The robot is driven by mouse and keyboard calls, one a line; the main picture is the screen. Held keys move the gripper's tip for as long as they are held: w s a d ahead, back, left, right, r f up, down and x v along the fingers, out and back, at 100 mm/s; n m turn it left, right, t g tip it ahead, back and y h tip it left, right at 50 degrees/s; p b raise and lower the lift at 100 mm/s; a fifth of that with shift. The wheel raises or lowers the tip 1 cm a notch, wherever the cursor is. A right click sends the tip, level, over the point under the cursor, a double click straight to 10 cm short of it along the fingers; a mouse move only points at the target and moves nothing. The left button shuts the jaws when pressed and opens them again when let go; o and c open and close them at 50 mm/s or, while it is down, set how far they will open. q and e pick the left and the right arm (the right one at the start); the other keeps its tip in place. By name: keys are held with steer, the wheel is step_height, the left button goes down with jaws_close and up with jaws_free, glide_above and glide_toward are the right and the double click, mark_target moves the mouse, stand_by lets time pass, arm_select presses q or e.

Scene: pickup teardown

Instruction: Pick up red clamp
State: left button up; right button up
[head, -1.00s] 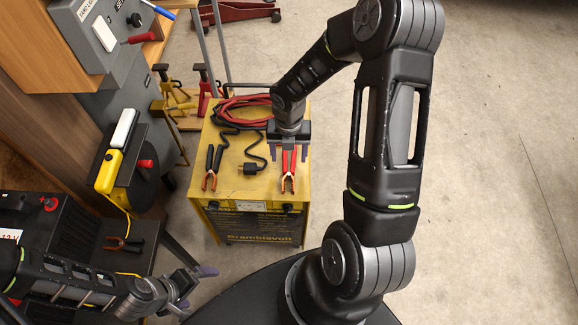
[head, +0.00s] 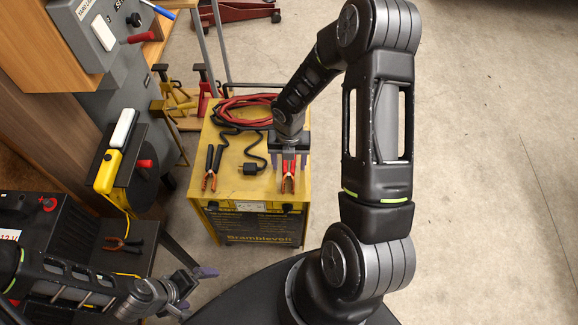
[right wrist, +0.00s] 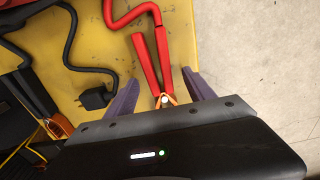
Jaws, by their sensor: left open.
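The red clamp (head: 288,177), with red handles and copper-coloured jaws, lies on top of the yellow charger box (head: 236,190). My right gripper (head: 289,158) is over it, open. In the right wrist view, the red clamp (right wrist: 148,62) runs between the two purple fingers of the right gripper (right wrist: 161,88), apart from both. Its orange jaw end reaches the gripper's palm edge in the picture; contact cannot be told. My left gripper (head: 194,288) is open and empty at the lower left, away from the clamp.
A black clamp (head: 211,165) lies left of the red one. A red cable (head: 235,102) is coiled behind. A black plug (head: 250,168) lies between the clamps. Jack stands (head: 175,88) are behind left. The floor to the right is clear.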

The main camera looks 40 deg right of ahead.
jaws_close()
stand_by(0.5)
steer(key=shift+r, duration=0.15)
step_height(320, 180, up, 10)
steer(key=p, duration=0.1)
stand_by(0.4)
steer(key=shift+w, duration=0.1)
stand_by(0.5)
